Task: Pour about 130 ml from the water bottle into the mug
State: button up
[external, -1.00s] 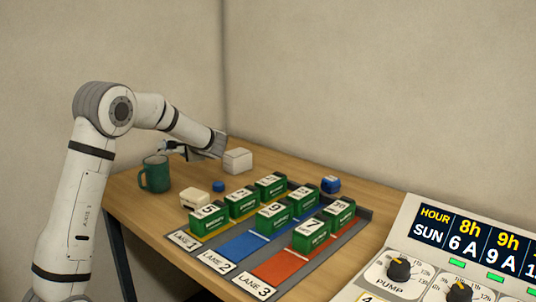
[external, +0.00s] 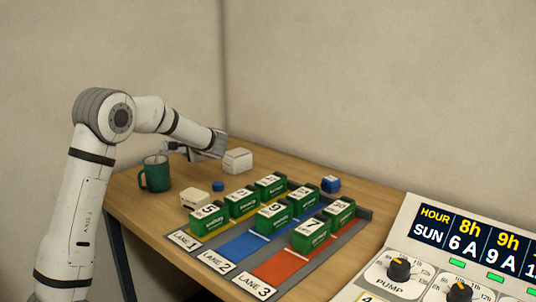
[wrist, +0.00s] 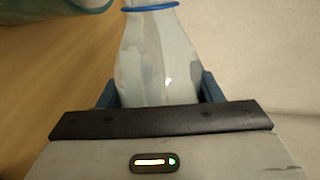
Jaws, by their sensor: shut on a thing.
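The water bottle (wrist: 155,62) is clear, with a blue ring at its neck, and fills the middle of the wrist view. My gripper (wrist: 158,95) is shut on its body, with a blue finger on each side. The bottle's mouth is cut off by the top edge. The teal mug (external: 155,175) stands upright at the table's left side, and part of it shows at the wrist view's top left (wrist: 65,5). In the external view my gripper (external: 178,149) is just above and right of the mug; the bottle is hard to make out there. The water level cannot be told.
A white box (external: 238,160) stands right of my gripper. A small blue cap-like piece (external: 217,186) and a cream block (external: 195,200) lie nearer. Several green boxes stand on coloured lanes (external: 232,245). A control panel (external: 445,260) is at front right.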

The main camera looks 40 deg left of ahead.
jog(key=shift+s+r+n+b, duration=0.1)
jog(key=shift+r+n+b, duration=0.4)
jog(key=shift+b, duration=0.95)
dwell(1.0)
jog(key=shift+r+p, duration=0.2)
jog(key=shift+p, duration=0.7)
jog(key=m+p, duration=0.2)
jog(key=p, duration=0.4)
jog(key=shift+f+g, duration=0.15)
jog(key=shift+g, duration=0.15)
jog(key=shift+f, duration=0.5)
jog(key=shift+w+f+m+p, duration=0.35)
jog(key=shift+f+m+p, duration=0.25)
jog(key=shift+f+p, duration=0.45)
jog(key=shift+f+g, duration=0.15)
jog(key=shift+g, duration=0.15)
jog(key=shift+f+m+p, duration=0.1)
jog(key=shift+m+p, duration=0.2)
jog(key=shift+p, duration=0.35)
